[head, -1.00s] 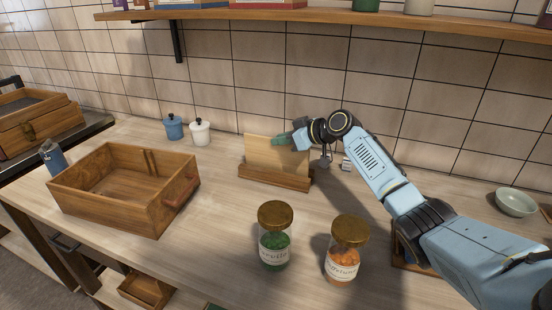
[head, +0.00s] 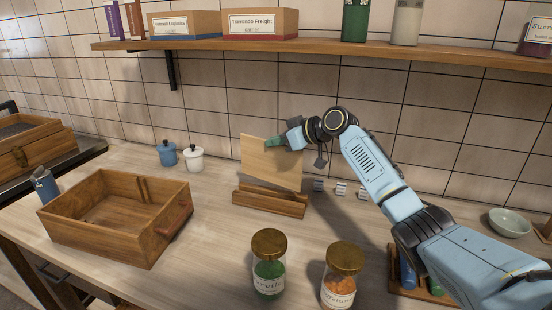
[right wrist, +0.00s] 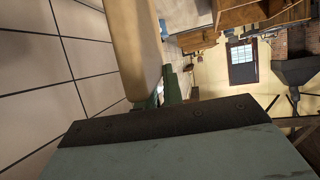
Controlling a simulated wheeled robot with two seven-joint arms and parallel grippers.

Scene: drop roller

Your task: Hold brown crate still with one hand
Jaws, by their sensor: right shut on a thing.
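The brown crate (head: 105,239) is an open wooden box at the left of the counter in the head view. It stands upright, with a reddish-brown handle (head: 173,219) on its right side. No gripper touches it. My right gripper (head: 275,143) is shut on the upper right edge of a light wooden board (head: 263,160), well to the right of the crate. The board is upright and slightly tilted above a wooden holder (head: 270,203). The board also shows in the right wrist view (right wrist: 134,45), between green fingers. My left gripper is not in view.
Two jars, one green (head: 268,267) and one orange (head: 341,278), stand at the front. Blue (head: 167,155) and white (head: 193,160) lidded pots stand behind the crate. A blue bottle (head: 45,185) is at its left. A wall shelf (head: 330,48) runs above. Counter between crate and jars is clear.

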